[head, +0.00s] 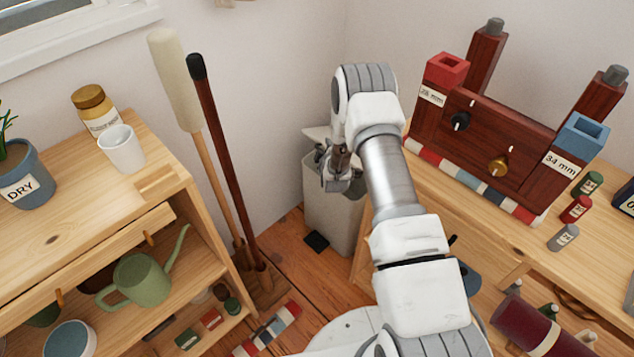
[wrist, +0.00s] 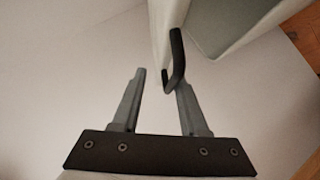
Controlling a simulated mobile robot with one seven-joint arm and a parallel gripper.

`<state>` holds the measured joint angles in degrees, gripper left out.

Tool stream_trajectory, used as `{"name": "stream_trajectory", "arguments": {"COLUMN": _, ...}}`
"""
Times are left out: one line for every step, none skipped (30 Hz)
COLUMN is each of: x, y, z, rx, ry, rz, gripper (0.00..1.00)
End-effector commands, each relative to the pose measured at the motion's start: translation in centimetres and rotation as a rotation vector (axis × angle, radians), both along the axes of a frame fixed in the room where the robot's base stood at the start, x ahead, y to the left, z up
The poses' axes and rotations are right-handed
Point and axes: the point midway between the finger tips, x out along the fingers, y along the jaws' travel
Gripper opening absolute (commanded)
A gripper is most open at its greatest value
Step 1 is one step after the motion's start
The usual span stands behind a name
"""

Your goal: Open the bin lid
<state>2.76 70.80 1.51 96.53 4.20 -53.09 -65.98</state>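The pale bin (head: 330,205) stands on the floor in the corner, partly hidden behind my arm. Its white lid (head: 316,132) shows at the top, tilted, and appears raised from the rim. In the wrist view the lid (wrist: 165,25) is seen nearly edge-on, with the grey bin (wrist: 235,25) to its right. A black bar handle (wrist: 177,60) projects from the lid. My gripper (wrist: 160,78) is open, also seen at the bin's top in the head view (head: 338,172). The handle's end is close to the right finger; I cannot tell whether they touch.
A wooden shelf unit (head: 90,225) with a pot, cup and jar stands left, with two long-handled tools (head: 222,150) beside it. A wooden bench (head: 480,225) with a dark red rack stands right. A black pedal-like piece (head: 316,242) sits at the bin's foot.

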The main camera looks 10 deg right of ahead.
Motion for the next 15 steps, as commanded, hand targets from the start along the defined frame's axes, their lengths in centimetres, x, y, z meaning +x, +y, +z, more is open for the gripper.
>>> {"name": "stream_trajectory", "arguments": {"x": -0.3, "y": 0.4, "z": -1.3, "rx": 0.002, "ry": 0.001, "rz": -0.001, "gripper": 0.42}}
{"name": "stream_trajectory", "arguments": {"x": -0.5, "y": 0.6, "z": -2.0, "rx": -0.004, "ry": -0.002, "rz": -0.001, "gripper": 0.42}}
{"name": "stream_trajectory", "arguments": {"x": -0.6, "y": 1.0, "z": -2.9, "rx": -0.015, "ry": -0.011, "rz": 0.001, "gripper": 0.42}}
{"name": "stream_trajectory", "arguments": {"x": -0.7, "y": 1.2, "z": -3.4, "rx": -0.024, "ry": -0.018, "rz": 0.002, "gripper": 0.42}}
{"name": "stream_trajectory", "arguments": {"x": -0.9, "y": 1.4, "z": -4.0, "rx": -0.032, "ry": -0.023, "rz": 0.001, "gripper": 0.42}}
{"name": "stream_trajectory", "arguments": {"x": -1.0, "y": 1.6, "z": -4.7, "rx": -0.045, "ry": -0.032, "rz": 0.000, "gripper": 0.42}}
{"name": "stream_trajectory", "arguments": {"x": -1.1, "y": 1.8, "z": -5.4, "rx": -0.058, "ry": -0.040, "rz": 0.002, "gripper": 0.42}}
{"name": "stream_trajectory", "arguments": {"x": -1.3, "y": 1.9, "z": -6.0, "rx": -0.070, "ry": -0.049, "rz": 0.001, "gripper": 0.42}}
{"name": "stream_trajectory", "arguments": {"x": -1.4, "y": 2.1, "z": -6.8, "rx": -0.088, "ry": -0.060, "rz": 0.000, "gripper": 0.42}}
{"name": "stream_trajectory", "arguments": {"x": -1.5, "y": 2.2, "z": -7.3, "rx": -0.096, "ry": -0.065, "rz": -0.001, "gripper": 0.42}}
{"name": "stream_trajectory", "arguments": {"x": -1.6, "y": 2.3, "z": -7.8, "rx": -0.102, "ry": -0.069, "rz": -0.001, "gripper": 0.42}}
{"name": "stream_trajectory", "arguments": {"x": -1.7, "y": 2.4, "z": -8.6, "rx": -0.108, "ry": -0.073, "rz": -0.002, "gripper": 0.42}}
{"name": "stream_trajectory", "arguments": {"x": -1.7, "y": 2.5, "z": -9.2, "rx": -0.114, "ry": -0.076, "rz": -0.002, "gripper": 0.42}}
{"name": "stream_trajectory", "arguments": {"x": -1.8, "y": 2.6, "z": -9.7, "rx": -0.116, "ry": -0.080, "rz": -0.002, "gripper": 0.42}}
{"name": "stream_trajectory", "arguments": {"x": -1.9, "y": 2.7, "z": -10.4, "rx": -0.122, "ry": -0.083, "rz": -0.002, "gripper": 0.42}}
